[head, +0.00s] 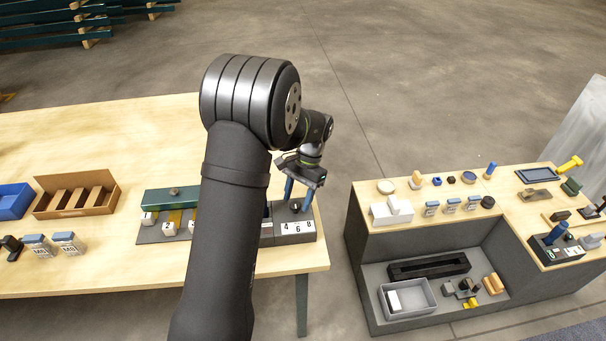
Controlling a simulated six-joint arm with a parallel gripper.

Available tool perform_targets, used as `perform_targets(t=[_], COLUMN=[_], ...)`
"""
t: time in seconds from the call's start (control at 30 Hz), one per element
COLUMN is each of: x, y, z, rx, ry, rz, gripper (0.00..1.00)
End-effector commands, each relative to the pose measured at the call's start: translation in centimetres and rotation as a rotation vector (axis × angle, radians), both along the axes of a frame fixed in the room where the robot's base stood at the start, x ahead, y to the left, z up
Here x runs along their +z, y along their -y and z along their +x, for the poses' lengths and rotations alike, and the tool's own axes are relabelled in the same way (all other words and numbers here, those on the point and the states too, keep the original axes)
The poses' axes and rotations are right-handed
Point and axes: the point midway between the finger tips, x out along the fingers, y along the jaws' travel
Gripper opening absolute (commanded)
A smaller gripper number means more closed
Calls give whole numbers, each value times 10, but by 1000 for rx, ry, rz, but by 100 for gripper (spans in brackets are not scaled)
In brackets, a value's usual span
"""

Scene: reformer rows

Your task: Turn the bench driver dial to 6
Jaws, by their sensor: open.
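The bench driver (294,238) is a dark grey block at the right end of the wooden table, partly hidden behind my arm. Its front has a white strip on which 4, 6 and 8 can be read. Its dial (295,207) is a small dark knob on top; where it points is too small to tell.
The wooden table (110,120) holds a green block (171,199), a cardboard tray (76,196) and a blue bin (14,201) to the left. A grey-sided bench (360,262) with many small items stands at right, across a floor gap.

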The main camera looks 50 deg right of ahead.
Motion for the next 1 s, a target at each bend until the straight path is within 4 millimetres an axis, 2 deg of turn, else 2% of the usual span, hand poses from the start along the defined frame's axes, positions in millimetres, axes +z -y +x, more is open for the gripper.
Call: perform_targets(t=[0.17,0.4,0.6,0.8,1.0], x=[31,87,126,149,154], y=[14,37,53,62,63], z=[0,0,0,0,0], rx=[0,-1,0,0,0], ry=[1,1,1,0,0], rz=[-4,-5,-3,-1,0], gripper=[50,50,50,50,50])
